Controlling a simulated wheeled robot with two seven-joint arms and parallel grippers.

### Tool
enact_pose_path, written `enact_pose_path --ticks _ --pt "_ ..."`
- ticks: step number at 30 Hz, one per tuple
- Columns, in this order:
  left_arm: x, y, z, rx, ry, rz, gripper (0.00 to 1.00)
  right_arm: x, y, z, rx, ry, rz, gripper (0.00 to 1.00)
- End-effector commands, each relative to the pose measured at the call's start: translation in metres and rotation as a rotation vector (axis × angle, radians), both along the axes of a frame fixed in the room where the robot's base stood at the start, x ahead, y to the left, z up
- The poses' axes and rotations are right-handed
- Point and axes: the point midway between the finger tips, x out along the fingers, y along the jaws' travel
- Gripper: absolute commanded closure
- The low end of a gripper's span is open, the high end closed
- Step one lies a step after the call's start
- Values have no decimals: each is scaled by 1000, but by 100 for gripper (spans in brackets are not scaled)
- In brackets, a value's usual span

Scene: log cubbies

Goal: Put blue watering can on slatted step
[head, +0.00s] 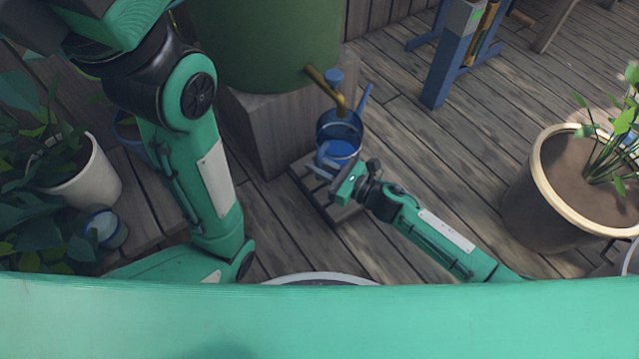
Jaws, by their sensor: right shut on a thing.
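The blue watering can (338,128) is upright on the slatted step (347,211), or just above it; I cannot tell whether it touches. It is below the brass tap of a green barrel. My right gripper (337,178) is at the can's near side, shut on the can's handle (323,157). The gripper hides part of the can's lower front and of the step. My left arm comes in from the left and folds downward; its gripper is not visible.
The green barrel (262,40) stands on a wooden block (265,130) behind the step, with its tap (329,88) over the can. A large planter (545,190) stands right, and a white-potted plant (85,180) left. Blue trestle legs (445,70) stand behind. Deck right of the step is clear.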

Motion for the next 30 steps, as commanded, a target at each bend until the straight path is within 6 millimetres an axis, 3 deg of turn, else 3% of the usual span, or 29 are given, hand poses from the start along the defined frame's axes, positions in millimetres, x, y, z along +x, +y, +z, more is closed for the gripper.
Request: enact_pose_path --ticks 1,11,18,30 --pt "-2 1 -9 -8 -9 -1 64 -3 -1 -19 -2 8 -1 100" --pt "-5 -1 -15 -11 -10 0 64 -3 -2 -34 -1 6 0 100" --pt "-8 -2 -36 -20 -16 -3 64 -3 -2 -67 -2 6 0 100" --pt "-13 -3 -34 -30 -27 -12 64 0 1 -67 -1 6 0 100"
